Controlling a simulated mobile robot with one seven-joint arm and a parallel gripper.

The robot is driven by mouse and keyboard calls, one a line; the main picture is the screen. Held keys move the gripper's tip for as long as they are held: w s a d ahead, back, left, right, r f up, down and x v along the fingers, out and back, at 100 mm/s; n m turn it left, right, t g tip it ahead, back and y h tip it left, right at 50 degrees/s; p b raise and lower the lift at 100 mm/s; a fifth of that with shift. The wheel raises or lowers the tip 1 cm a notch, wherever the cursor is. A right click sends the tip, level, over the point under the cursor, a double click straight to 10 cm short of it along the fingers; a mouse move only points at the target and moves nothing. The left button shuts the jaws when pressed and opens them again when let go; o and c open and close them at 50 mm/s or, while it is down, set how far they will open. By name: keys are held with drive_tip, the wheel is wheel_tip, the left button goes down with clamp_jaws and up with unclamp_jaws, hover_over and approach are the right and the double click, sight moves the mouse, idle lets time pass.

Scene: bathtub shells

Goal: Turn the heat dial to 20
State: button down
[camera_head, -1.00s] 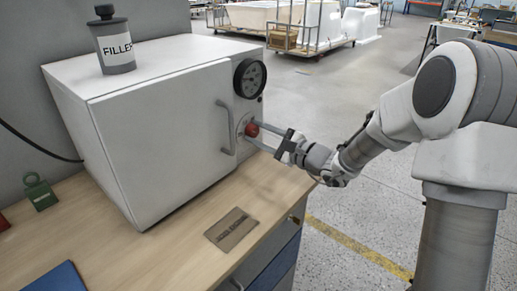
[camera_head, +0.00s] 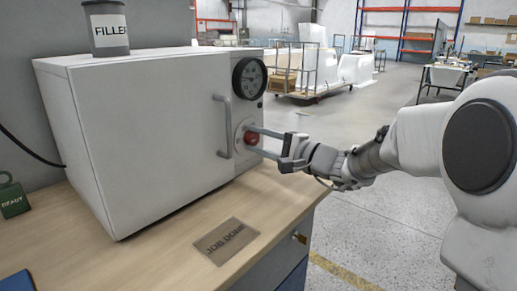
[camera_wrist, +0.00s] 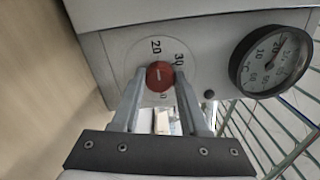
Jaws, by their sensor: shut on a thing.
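The red heat dial (camera_head: 251,138) is on the front of a white oven-like cabinet (camera_head: 150,125), below a round black gauge. In the wrist view the round red knob (camera_wrist: 160,75) sits on a pale scale plate (camera_wrist: 140,52) where "20" and "30" can be read. Another number below is partly hidden by a finger. My gripper (camera_head: 254,139) reaches in from the right, its two fingers on either side of the knob and shut on it. I cannot tell for sure which number the knob points to.
The gauge (camera_head: 249,78) is just above the dial, and a vertical handle (camera_head: 224,127) is left of it. A grey filler can (camera_head: 107,28) stands on top of the cabinet. A "JOB DONE" plate (camera_head: 226,241) lies on the wooden bench (camera_head: 150,262). Open floor lies right.

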idle(0.4)
drive_tip(key=shift+c, duration=2.1)
unclamp_jaws()
drive_tip(key=p+v, duration=0.3)
drive_tip(key=v, duration=1.4)
drive_tip(key=shift+d, duration=0.2)
drive_tip(key=shift+s, duration=0.15)
